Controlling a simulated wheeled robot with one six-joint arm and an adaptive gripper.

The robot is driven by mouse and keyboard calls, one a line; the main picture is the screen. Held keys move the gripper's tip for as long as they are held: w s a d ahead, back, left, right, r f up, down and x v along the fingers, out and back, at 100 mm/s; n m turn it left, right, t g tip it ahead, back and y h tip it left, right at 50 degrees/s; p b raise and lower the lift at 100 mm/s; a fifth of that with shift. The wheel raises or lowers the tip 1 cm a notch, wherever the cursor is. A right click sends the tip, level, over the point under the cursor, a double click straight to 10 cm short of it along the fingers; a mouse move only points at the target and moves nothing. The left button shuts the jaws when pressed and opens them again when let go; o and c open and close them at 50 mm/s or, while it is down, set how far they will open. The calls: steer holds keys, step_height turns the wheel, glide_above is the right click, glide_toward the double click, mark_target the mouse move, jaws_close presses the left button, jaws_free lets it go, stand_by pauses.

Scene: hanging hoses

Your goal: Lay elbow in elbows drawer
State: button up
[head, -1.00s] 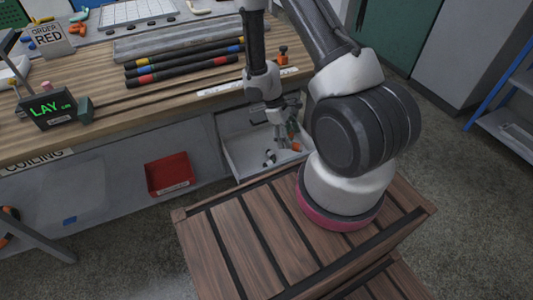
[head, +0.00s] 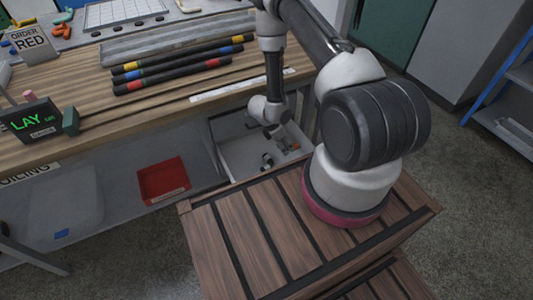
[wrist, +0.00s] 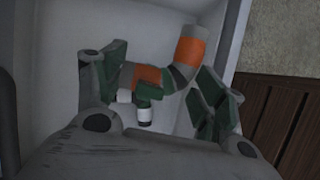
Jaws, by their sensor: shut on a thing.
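The elbow (wrist: 190,47), a curved piece with orange ends and a dark grey middle, lies between the two fingers of my gripper (wrist: 162,82) in the wrist view. The gripper is shut on it, with green pads on either side. The light grey drawer (head: 234,150) is open under the bench, and my gripper is over or inside it. In the head view the wrist hides most of the fingers. Small white, dark and green fittings (wrist: 146,112) show below the elbow in the wrist view.
A wooden slatted crate top (head: 270,225) stands close in front of the drawer. A red bin (head: 163,181) sits on the shelf to its left. Hoses with coloured bands (head: 175,70) and a sign reading LAY (head: 32,119) are on the bench.

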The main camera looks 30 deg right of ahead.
steer(key=shift+n, duration=0.4)
steer(key=f, duration=0.6)
steer(key=shift+w+d+f, duration=0.2)
steer(key=shift+w+d, duration=0.05)
steer(key=shift+w, duration=0.1)
step_height(320, 180, down, 5)
steer(key=shift+r, duration=0.1)
steer(key=o, duration=1)
steer(key=v, duration=1.2)
